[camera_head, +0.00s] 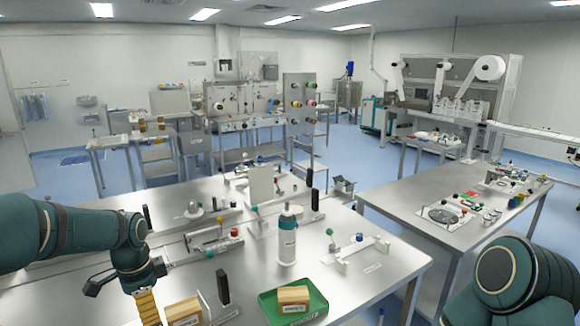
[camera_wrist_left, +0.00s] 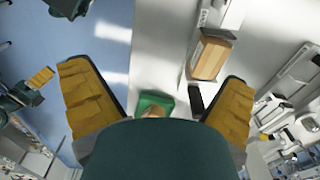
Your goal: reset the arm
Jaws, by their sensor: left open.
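My left arm (camera_head: 75,235) comes in from the left and bends down at the wrist. One yellow finger of my left gripper (camera_head: 147,307) shows at the bottom edge of the head view. In the left wrist view both yellow fingers of the left gripper (camera_wrist_left: 156,75) are spread wide, with nothing held between them. My right arm (camera_head: 510,280) is folded at the lower right of the head view, its gripper out of frame. A yellow finger that looks like part of my right gripper (camera_wrist_left: 40,77) shows at the left of the wrist view; its opening is unclear.
A steel table (camera_head: 375,275) spreads below me. It carries a wooden block (camera_head: 184,312), a green tray (camera_head: 318,302) holding another block (camera_head: 293,298), a white bottle (camera_head: 287,237) and several fixtures. A second table (camera_head: 400,195) stands right, with blue floor (camera_head: 352,178) between.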

